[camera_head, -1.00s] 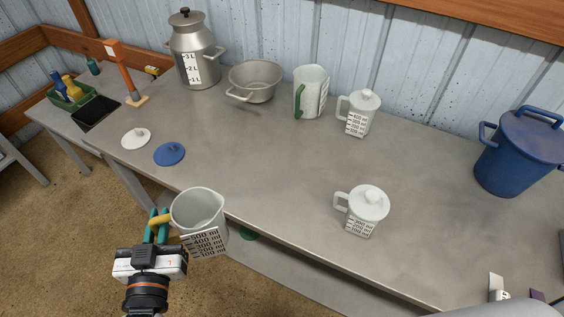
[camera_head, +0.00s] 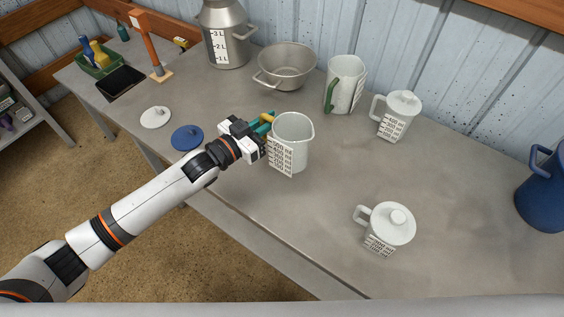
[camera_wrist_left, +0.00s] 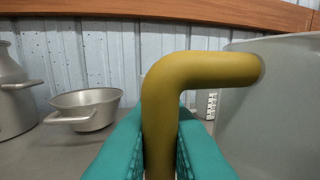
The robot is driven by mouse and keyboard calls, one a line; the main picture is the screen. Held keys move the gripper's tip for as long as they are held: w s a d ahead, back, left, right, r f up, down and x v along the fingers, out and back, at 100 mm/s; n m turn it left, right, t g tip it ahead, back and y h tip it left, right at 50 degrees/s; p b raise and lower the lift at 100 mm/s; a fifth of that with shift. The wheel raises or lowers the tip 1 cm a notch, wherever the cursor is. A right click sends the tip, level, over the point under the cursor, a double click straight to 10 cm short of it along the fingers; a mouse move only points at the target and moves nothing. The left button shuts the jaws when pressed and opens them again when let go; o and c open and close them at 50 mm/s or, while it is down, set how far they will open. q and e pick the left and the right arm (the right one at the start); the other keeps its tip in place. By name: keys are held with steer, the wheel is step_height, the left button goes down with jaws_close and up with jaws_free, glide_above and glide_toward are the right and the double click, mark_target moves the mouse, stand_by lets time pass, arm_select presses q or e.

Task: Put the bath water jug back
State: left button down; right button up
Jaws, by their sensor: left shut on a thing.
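My left gripper (camera_head: 264,126) is shut on the yellow handle of a white jug (camera_head: 292,146) with a printed scale. The jug is upright over the front part of the table; I cannot tell whether its base touches the top. In the left wrist view the yellow handle (camera_wrist_left: 160,90) stands between the teal fingers, with the jug wall (camera_wrist_left: 275,100) at the right. A green-handled white jug (camera_head: 346,85) stands at the back. Two lidded white jugs stand on the table, one at the back right (camera_head: 397,116) and one nearer the front (camera_head: 387,232). My right gripper is not in view.
A metal bowl (camera_head: 287,68) and a milk can (camera_head: 222,40) stand at the back. A white lid (camera_head: 155,117) and a blue lid (camera_head: 187,138) lie at the left. A blue pot (camera_head: 543,190) stands at the right edge. The table's middle right is clear.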

arm_select(q)
step_height(320, 180, down, 7)
steer(key=shift+s+d+f, duration=0.1)
steer(key=shift+f, duration=0.5)
steer(key=shift+f+b, duration=0.1)
steer(key=shift+b, duration=0.2)
steer(key=c, duration=1.5)
jaws_free()
steer(key=shift+o, duration=0.2)
